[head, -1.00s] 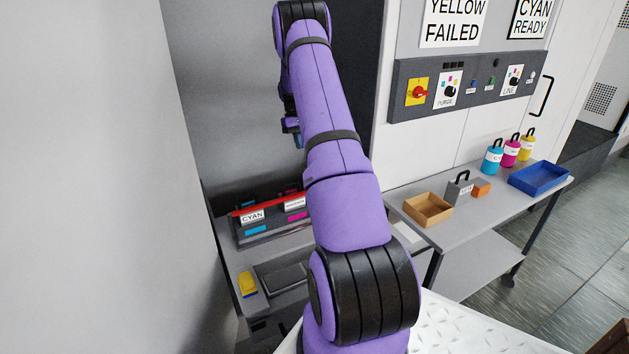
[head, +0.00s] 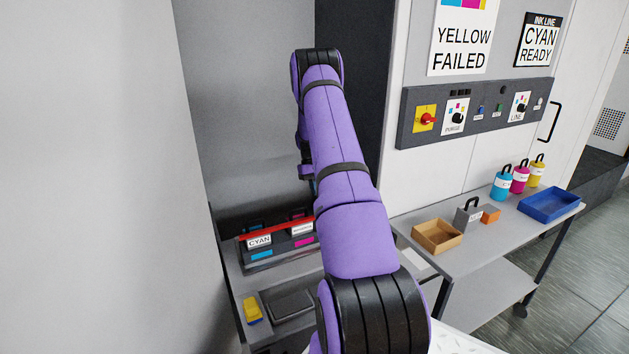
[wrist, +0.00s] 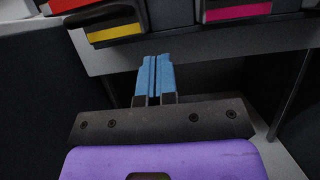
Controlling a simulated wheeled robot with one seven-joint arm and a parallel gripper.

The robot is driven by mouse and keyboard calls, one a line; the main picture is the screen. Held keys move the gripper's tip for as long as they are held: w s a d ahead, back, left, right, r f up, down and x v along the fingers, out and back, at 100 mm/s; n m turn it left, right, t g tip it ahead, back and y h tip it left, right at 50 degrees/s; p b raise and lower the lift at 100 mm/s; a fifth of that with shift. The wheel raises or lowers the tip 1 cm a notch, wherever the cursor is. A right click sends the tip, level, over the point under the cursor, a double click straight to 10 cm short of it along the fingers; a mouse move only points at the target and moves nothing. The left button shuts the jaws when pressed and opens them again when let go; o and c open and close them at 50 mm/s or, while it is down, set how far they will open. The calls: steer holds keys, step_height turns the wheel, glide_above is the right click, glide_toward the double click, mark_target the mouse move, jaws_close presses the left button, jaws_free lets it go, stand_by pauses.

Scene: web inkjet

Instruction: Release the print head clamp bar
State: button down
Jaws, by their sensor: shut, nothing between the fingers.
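The red bar (head: 277,230) lies across the top of the row of print heads in the head view, partly hidden behind my arm. A print head labelled CYAN (head: 259,242) sits under its left part. In the wrist view a red piece, probably the bar (wrist: 75,4), shows at the top left edge. Below it are a yellow-marked head (wrist: 115,32) and a magenta-marked head (wrist: 236,12). My gripper (wrist: 153,60) has its blue fingers together and empty, pointing at the grey ledge below these heads.
A yellow-and-blue object (head: 252,310) and a dark flat pad (head: 290,303) lie in front of the heads. A cart (head: 470,240) to the right carries a cardboard tray (head: 437,236), a blue tray (head: 549,205) and ink bottles (head: 503,184). A grey wall (head: 90,180) stands close on the left.

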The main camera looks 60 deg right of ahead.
steer(key=s+f, duration=0.1)
steer(key=s+a+f, duration=0.2)
steer(key=shift+s+f, duration=0.3)
steer(key=shift+s, duration=0.1)
steer(key=shift+s+a, duration=0.3)
steer(key=shift+s, duration=0.25)
steer(key=shift+s+a, duration=0.35)
steer(key=shift+s, duration=0.3)
steer(key=shift+s+a, duration=0.4)
steer(key=shift+s, duration=0.3)
steer(key=shift+s+a, duration=0.35)
steer(key=shift+s, duration=0.3)
steer(key=shift+f, duration=0.1)
steer(key=shift+w, duration=0.1)
